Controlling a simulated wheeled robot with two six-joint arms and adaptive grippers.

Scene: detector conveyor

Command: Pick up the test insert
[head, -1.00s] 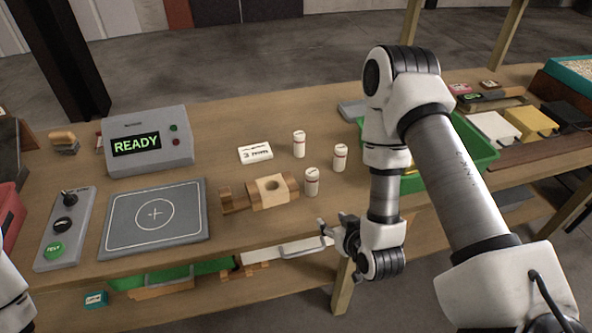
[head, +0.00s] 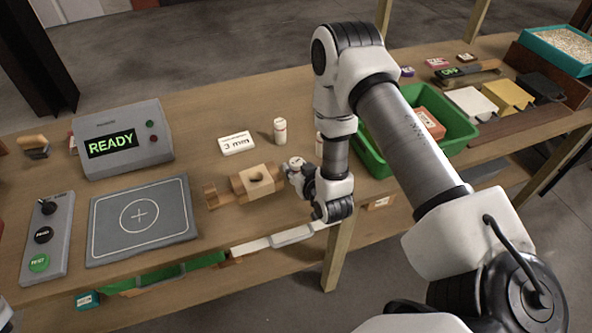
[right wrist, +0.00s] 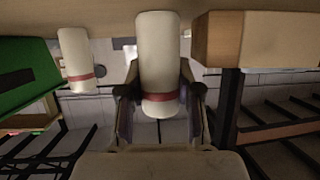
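No label in view reads test insert. A white cylinder with a red band (right wrist: 159,62) stands between the fingers of my right gripper (right wrist: 160,105) in the right wrist view. The fingers are on both sides of it, with narrow gaps. In the head view, my right gripper (head: 295,178) is low at the table's front edge, and only part of that cylinder (head: 296,161) shows. A similar cylinder (head: 280,131) stands further back. Another (head: 319,144) is partly hidden behind my arm.
A wooden block with a round hole (head: 257,181) stands just left of the right gripper. A green bin (head: 455,128) is behind my right arm.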

